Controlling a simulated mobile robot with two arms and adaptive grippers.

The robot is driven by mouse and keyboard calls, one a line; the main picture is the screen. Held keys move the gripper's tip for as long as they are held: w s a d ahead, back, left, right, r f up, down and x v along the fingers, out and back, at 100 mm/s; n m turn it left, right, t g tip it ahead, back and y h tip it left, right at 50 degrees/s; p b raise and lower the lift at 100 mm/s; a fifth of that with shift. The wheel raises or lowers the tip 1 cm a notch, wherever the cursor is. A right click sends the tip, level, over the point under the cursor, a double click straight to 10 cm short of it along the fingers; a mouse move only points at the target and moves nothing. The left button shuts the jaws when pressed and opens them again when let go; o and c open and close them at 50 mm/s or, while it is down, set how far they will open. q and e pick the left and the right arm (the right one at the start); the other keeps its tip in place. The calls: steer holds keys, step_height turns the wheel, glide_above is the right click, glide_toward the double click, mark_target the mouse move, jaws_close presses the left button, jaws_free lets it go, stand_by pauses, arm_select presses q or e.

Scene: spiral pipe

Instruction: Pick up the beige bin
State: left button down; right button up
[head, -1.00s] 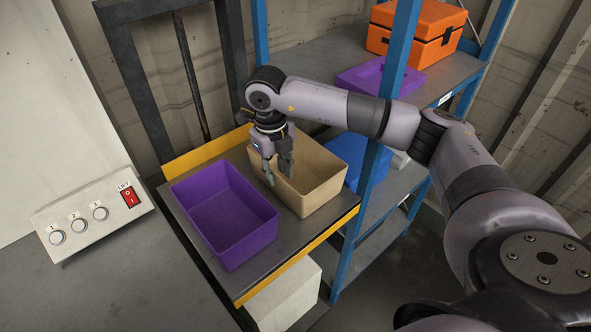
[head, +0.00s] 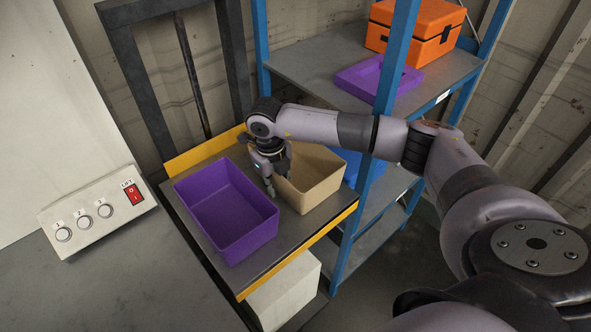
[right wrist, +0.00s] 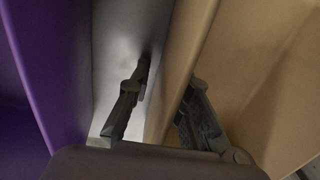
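The beige bin (head: 318,193) stands upright on the platform, right of the purple bin (head: 225,215). My right gripper (head: 279,184) is at the beige bin's left wall, fingers pointing down. In the right wrist view, the beige wall (right wrist: 178,65) runs between the fingers. One finger is in the gap between the two bins and the other is inside the beige bin. The outer finger stands apart from the wall, so the gripper looks open. The arm hides part of the beige bin's far side. My left gripper is not in view.
The platform (head: 291,247) has yellow edges. A control box (head: 97,213) with a red switch is at left. A blue-posted shelf (head: 330,57) at right holds an orange case (head: 418,30) and a purple tray (head: 378,80). A blue post stands close to the arm.

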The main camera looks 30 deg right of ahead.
jaws_close()
steer(key=shift+r, duration=0.15)
stand_by(0.4)
